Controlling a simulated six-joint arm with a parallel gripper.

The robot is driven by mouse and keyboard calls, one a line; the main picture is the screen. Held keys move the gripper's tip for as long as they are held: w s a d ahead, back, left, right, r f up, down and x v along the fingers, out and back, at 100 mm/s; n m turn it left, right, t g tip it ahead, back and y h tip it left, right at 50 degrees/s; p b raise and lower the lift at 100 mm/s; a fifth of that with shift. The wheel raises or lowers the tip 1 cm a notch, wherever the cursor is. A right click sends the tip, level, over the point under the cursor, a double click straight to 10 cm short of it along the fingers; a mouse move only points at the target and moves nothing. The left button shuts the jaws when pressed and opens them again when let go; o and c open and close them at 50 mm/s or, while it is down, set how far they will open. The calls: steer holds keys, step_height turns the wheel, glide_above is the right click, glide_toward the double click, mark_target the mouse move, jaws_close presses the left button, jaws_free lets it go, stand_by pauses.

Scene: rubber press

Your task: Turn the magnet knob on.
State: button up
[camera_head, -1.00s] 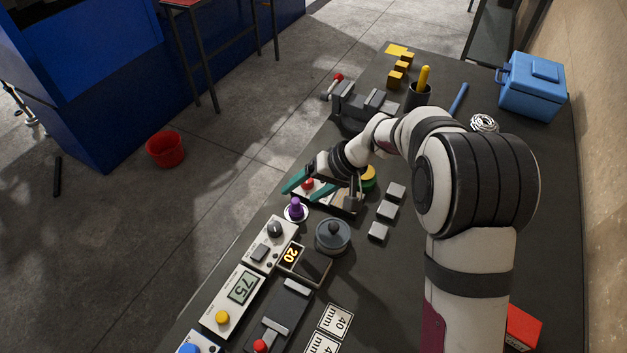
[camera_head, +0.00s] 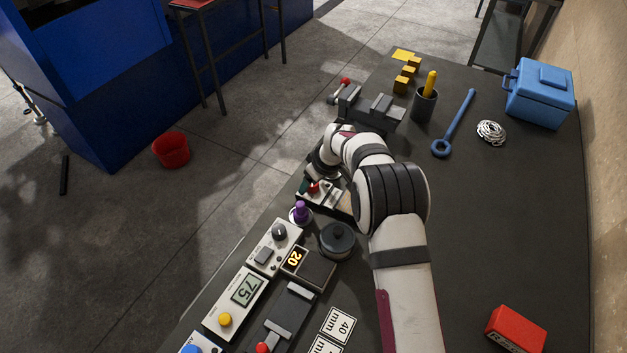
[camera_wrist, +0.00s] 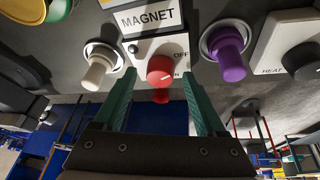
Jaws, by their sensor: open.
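The magnet knob (camera_wrist: 160,70) is red with a white mark. It sits on a pale panel (camera_wrist: 147,45) lettered MAGNET, with OFF at its upper right and ON lower right. The white mark is too small to tell exactly which label it points to. My gripper (camera_wrist: 157,78) is open, with one teal finger on each side of the knob; I cannot tell whether either finger touches it. In the head view, the red knob (camera_head: 314,187) shows beside my wrist, which hides much of the panel and my fingers.
A purple knob (camera_wrist: 229,66) stands close on the right of the panel in the wrist view, a cream knob (camera_wrist: 99,70) on the left. In the head view, a dark lidded pot (camera_head: 337,239) and a control box (camera_head: 273,249) are near.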

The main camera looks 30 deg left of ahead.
steer(key=shift+f, duration=0.15)
jaws_close()
stand_by(0.4)
stand_by(1.5)
jaws_free()
steer(key=v, duration=1.5)
steer(key=shift+r, duration=0.35)
steer(key=shift+d, duration=0.15)
